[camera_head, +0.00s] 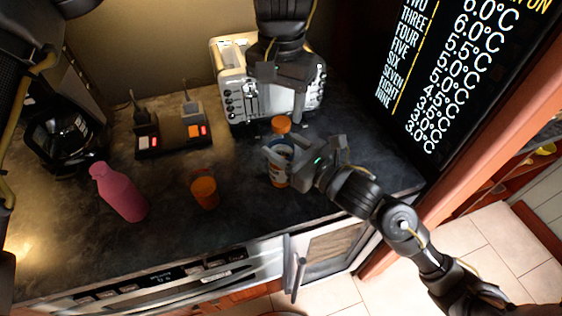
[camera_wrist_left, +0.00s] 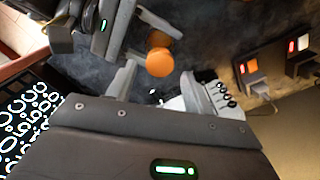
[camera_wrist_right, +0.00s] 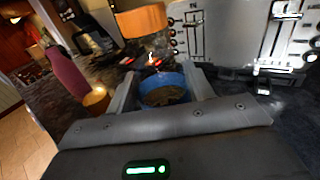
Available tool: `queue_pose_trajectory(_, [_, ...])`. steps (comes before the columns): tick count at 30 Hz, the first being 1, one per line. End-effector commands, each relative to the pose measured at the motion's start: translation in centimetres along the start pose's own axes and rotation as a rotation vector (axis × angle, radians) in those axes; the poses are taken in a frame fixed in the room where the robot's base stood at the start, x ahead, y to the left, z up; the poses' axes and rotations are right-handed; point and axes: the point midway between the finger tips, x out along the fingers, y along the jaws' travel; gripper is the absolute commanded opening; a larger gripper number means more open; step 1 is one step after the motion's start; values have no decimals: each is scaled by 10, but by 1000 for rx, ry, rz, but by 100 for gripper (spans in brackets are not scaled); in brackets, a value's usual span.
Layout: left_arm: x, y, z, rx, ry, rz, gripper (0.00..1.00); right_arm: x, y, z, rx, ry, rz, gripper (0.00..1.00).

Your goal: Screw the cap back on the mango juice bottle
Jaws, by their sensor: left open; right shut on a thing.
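The mango juice bottle (camera_head: 280,170) has a blue, white and orange label and stands near the middle of the counter. My right gripper (camera_head: 290,163) is shut on its body; the blue part of the label shows between the fingers in the right wrist view (camera_wrist_right: 163,88). The orange cap (camera_head: 281,124) is at the top of the bottle, and also shows in the left wrist view (camera_wrist_left: 159,62). I cannot tell whether it is seated on the neck. My left gripper (camera_head: 283,95) is open and empty above the cap, its fingers (camera_wrist_left: 160,82) apart from it.
A silver toaster (camera_head: 240,95) stands close behind the bottle. An orange cup (camera_head: 204,192) and a pink bottle (camera_head: 120,192) stand to the left. The counter's front edge is near.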

Motion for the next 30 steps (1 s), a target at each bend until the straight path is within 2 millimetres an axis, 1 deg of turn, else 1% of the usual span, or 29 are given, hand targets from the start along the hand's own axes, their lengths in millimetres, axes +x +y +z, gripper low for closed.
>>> queue_pose_trajectory(1, [8, 0, 1, 2, -3, 2, 51, 0, 0, 0, 0, 1, 0, 0])
queue_pose_trajectory(6, [23, 0, 0, 0, -1, 1, 51, 0, 0, 0, 0, 1, 0, 0])
queue_pose_trajectory(11, [29, 0, 0, 0, 1, 1, 51, 0, 0, 0, 0, 1, 0, 0])
queue_pose_trajectory(18, [29, 0, 0, 0, 1, 0, 51, 0, 0, 0, 0, 1, -1, 0])
queue_pose_trajectory(20, [29, 0, 0, 0, 1, 0, 45, 0, 0, 0, 0, 1, -1, 0])
queue_pose_trajectory(28, [29, 0, 0, 0, 1, 0, 10, 0, 0, 0, 0, 1, 0, 0])
queue_pose_trajectory(29, [29, 0, 0, 0, 1, 0, 6, 0, 0, 0, 0, 1, 0, 0])
queue_pose_trajectory(30, [29, 0, 0, 0, 1, 0, 6, 0, 0, 0, 0, 1, 0, 0])
